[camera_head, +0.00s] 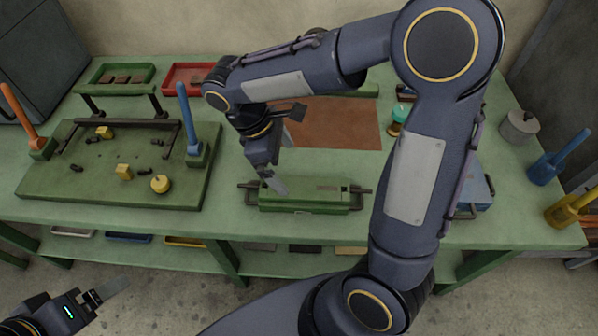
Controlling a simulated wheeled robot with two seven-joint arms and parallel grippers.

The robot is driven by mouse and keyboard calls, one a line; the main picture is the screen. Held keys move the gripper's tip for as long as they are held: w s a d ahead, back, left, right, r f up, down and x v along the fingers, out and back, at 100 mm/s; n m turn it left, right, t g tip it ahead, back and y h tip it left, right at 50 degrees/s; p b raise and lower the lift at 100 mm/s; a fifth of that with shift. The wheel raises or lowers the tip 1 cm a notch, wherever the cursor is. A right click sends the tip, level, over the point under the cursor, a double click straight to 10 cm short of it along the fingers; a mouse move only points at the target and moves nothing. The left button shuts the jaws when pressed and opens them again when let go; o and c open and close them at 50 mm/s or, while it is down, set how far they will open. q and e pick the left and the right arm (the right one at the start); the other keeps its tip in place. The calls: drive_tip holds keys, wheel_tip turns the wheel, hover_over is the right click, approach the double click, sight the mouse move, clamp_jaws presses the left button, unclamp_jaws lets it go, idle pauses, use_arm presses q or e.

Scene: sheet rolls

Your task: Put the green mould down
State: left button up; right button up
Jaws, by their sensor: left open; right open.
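The green mould (315,195) is a long green block with a dark handle at each end. It appears to lie level on the pale green table near the front edge. My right gripper (284,163) is open above and behind the left part of the mould. One finger overlaps the mould's left top in this view; I cannot tell whether it touches. Nothing shows between its fingers. My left gripper (112,290) is open and empty, low at the bottom left, in front of the table.
A green board (60,187) with a dark frame, yellow pieces and blue and orange handles is at left. A brown mat (340,125) lies behind the mould. Green (100,75) and red (175,78) trays stand at the back. My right arm hides part of the table's right side.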

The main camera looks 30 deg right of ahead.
drive_tip(key=s+d+r+m+t+y, duration=0.1)
drive_tip(key=s+r+m+t+y, duration=0.1)
drive_tip(key=s+m, duration=0.4)
drive_tip(key=s+d+r+m+t+y, duration=0.2)
drive_tip(key=s+m+t+y, duration=0.3)
drive_tip(key=s+m, duration=0.2)
drive_tip(key=shift+r+t, duration=0.15)
drive_tip(key=shift+t, duration=0.25)
drive_tip(key=shift+s, duration=0.1)
idle(0.4)
